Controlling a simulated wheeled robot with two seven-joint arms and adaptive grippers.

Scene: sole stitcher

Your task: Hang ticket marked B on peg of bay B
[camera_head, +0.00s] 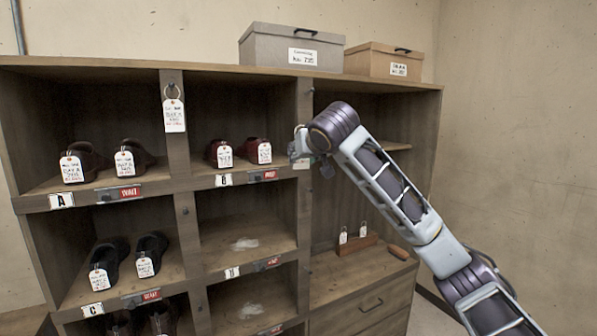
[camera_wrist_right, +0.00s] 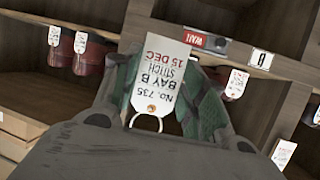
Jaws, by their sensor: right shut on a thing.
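My right gripper (camera_head: 307,150) is in front of the upright at the right side of bay B. In the right wrist view it (camera_wrist_right: 165,88) is shut on a white ticket (camera_wrist_right: 160,70) reading "No. 735 BAY B STITCH 15 DEC", which shows upside down there, with its metal ring (camera_wrist_right: 146,121) towards the camera. Bay B is the top middle opening, with a B plate (camera_head: 224,180) on its front edge and dark red shoes (camera_head: 240,152) inside. The upright to its left carries another ticket (camera_head: 174,115) hanging by a ring. The peg of bay B is not clearly visible. My left gripper is out of view.
Bay A plate (camera_head: 61,200) and bay C plate (camera_head: 94,309) mark bays with tagged shoes. A small wooden block (camera_head: 356,243) with two tags stands on the right-hand counter beside a brown-handled tool (camera_head: 398,252). Two boxes, grey (camera_head: 290,48) and tan (camera_head: 383,60), sit on top.

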